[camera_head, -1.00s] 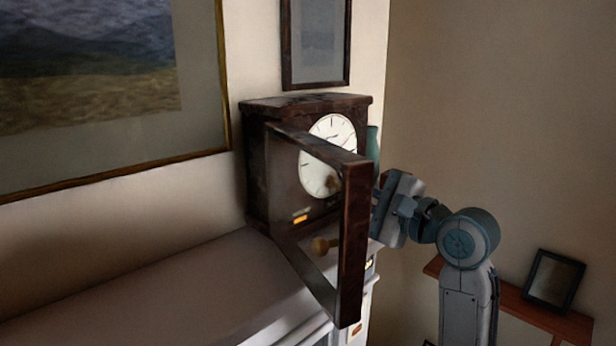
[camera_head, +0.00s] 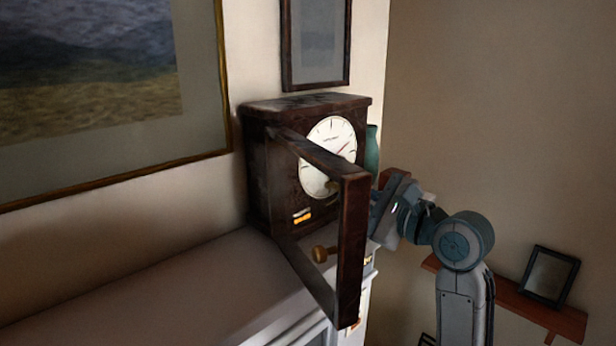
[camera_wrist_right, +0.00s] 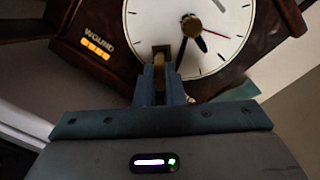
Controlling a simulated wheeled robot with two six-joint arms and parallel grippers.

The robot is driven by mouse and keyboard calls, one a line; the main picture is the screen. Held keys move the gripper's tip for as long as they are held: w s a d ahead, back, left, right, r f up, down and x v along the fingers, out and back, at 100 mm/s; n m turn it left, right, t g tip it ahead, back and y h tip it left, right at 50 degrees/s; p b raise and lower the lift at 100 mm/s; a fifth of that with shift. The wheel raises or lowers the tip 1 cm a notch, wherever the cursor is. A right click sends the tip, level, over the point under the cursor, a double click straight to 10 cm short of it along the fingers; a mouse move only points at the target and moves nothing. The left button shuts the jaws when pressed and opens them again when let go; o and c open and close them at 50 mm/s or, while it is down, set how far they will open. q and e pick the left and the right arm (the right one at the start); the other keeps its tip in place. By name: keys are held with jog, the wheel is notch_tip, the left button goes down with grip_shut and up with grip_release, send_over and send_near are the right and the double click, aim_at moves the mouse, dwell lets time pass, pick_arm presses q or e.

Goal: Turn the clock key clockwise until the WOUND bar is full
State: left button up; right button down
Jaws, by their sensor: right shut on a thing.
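The dark wooden clock (camera_head: 258,165) stands on the mantel, its hinged door frame (camera_head: 352,245) swung open toward me. A brass knob (camera_head: 320,253) is on the door. In the right wrist view, my right gripper (camera_wrist_right: 161,80) is shut on the brass clock key (camera_wrist_right: 162,54) at the lower part of the white dial (camera_wrist_right: 205,30). The fingers look tilted against the clock. The WOUND bar (camera_wrist_right: 96,47) glows orange in several segments; I cannot tell if one is unlit. In the head view the door frame hides my fingertips. My left gripper is not in view.
The mantel top (camera_head: 170,285) is clear left of the clock. A green vase (camera_head: 372,150) stands close behind the clock's right side. A large painting (camera_head: 100,90) and a small frame (camera_head: 316,45) hang on the wall. A low shelf (camera_head: 510,300) holds a picture frame (camera_head: 550,276).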

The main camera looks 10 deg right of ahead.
jog(key=shift+f+m, duration=0.15)
jog(key=shift+m, duration=0.35)
jog(key=m, duration=0.3)
jog(key=shift+a+m, duration=0.1)
jog(key=shift+m, duration=0.2)
